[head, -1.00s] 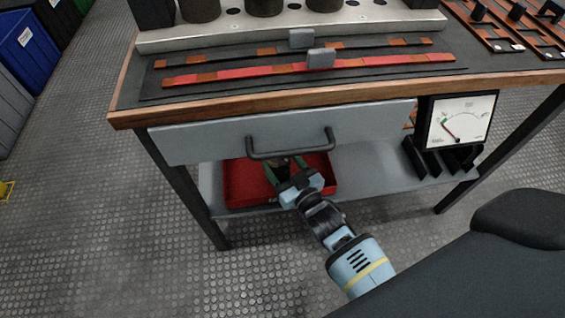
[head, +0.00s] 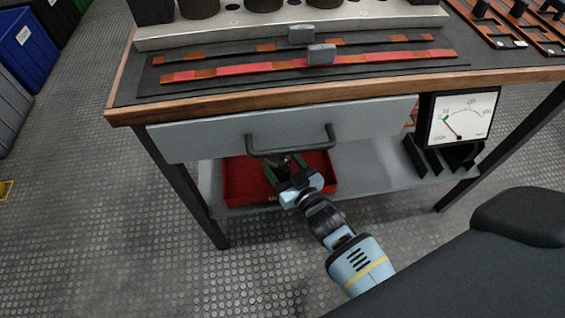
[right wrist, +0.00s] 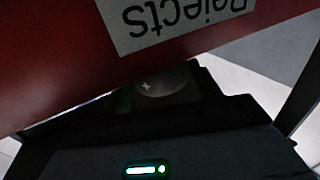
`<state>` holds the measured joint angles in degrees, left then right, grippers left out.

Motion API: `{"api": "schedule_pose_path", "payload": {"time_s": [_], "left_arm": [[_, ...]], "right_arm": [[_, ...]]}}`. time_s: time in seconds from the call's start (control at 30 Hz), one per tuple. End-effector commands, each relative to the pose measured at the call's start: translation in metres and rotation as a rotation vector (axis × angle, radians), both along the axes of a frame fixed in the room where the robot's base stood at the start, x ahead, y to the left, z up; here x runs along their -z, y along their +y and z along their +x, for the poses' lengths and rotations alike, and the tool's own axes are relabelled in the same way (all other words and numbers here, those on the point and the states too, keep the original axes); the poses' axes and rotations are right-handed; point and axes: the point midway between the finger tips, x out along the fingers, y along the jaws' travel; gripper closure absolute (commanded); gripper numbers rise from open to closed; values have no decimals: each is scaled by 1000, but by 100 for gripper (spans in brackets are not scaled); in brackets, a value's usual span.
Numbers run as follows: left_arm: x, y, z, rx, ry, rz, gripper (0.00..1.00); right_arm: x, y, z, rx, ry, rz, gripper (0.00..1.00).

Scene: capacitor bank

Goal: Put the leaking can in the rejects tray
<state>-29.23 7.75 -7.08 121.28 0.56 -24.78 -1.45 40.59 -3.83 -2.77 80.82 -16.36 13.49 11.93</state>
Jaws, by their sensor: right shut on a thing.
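The red rejects tray (head: 240,186) stands on the grey lower shelf, under the drawer. In the right wrist view its red wall (right wrist: 50,60) fills the upper left, with a white "Rejects" label (right wrist: 172,18) upside down. My right gripper (head: 281,166) reaches over the tray's front edge, below the drawer handle. It is shut on a dark can, which is mostly hidden in the head view. In the right wrist view the can's dark round end (right wrist: 160,84) shows a small plus mark. I cannot tell whether the can touches the tray floor. My left gripper is not in view.
The grey drawer (head: 205,139) with its dark handle (head: 291,142) hangs close above the tray and my right gripper.

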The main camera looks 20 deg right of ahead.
Motion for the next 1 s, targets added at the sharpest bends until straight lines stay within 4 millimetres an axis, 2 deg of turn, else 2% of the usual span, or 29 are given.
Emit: {"api": "schedule_pose_path", "payload": {"time_s": [0.27, 0.3, 0.47, 0.8, 1.0], "left_arm": [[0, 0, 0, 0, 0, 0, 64], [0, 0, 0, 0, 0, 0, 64], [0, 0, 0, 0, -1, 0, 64], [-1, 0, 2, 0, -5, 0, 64], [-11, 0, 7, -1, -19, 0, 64]], "right_arm": [[-1, 0, 1, 0, -6, 1, 78], [-1, 0, 1, 0, -6, 1, 35], [0, 0, 1, 0, -4, 0, 14], [2, 0, -3, 0, 4, 0, 12], [-1, -3, -28, 1, 2, 1, 12]]}}
